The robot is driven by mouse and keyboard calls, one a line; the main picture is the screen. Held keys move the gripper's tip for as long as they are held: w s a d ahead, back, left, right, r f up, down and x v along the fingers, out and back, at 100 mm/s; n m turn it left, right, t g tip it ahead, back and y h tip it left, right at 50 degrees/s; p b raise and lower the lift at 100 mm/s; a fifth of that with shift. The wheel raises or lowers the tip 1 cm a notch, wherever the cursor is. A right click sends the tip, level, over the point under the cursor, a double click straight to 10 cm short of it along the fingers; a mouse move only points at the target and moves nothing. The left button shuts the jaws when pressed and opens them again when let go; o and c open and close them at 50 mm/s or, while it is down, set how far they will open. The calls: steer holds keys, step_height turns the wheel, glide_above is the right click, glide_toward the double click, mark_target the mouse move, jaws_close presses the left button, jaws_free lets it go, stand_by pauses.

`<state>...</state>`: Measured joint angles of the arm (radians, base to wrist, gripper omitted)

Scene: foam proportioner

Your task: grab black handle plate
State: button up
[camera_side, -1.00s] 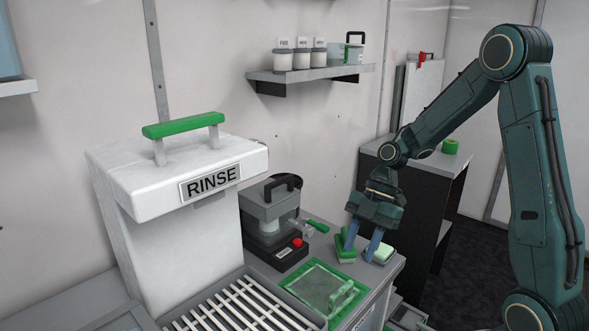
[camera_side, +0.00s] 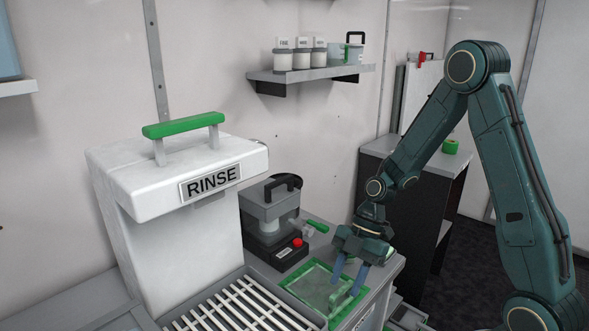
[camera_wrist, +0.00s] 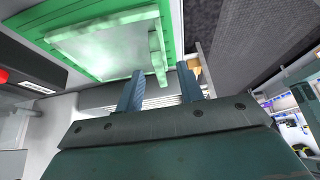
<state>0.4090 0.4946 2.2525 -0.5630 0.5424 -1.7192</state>
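A black handle (camera_side: 284,181) sits on top of a grey block of the small machine (camera_side: 268,215) behind the counter's middle. It is unclear whether this is the black handle plate; a container on the shelf also has a black handle (camera_side: 356,40). My gripper (camera_side: 347,279) is open, its two blue fingers apart and pointing down over the counter, to the right of the machine. In the wrist view my gripper (camera_wrist: 158,85) is also open. The end of a green handle (camera_wrist: 158,55) shows just beyond and between the fingertips; contact cannot be told.
A clear, green-framed panel (camera_side: 315,287) with the green handle lies in the counter. The white RINSE unit (camera_side: 172,185) and a slatted grate (camera_side: 240,305) stand to the left. A wall shelf (camera_side: 310,73) holds white jars. A black cabinet (camera_side: 405,200) stands behind my arm.

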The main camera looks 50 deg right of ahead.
steer(key=shift+x, duration=1.5)
jaws_close()
steer(key=shift+r, duration=0.1)
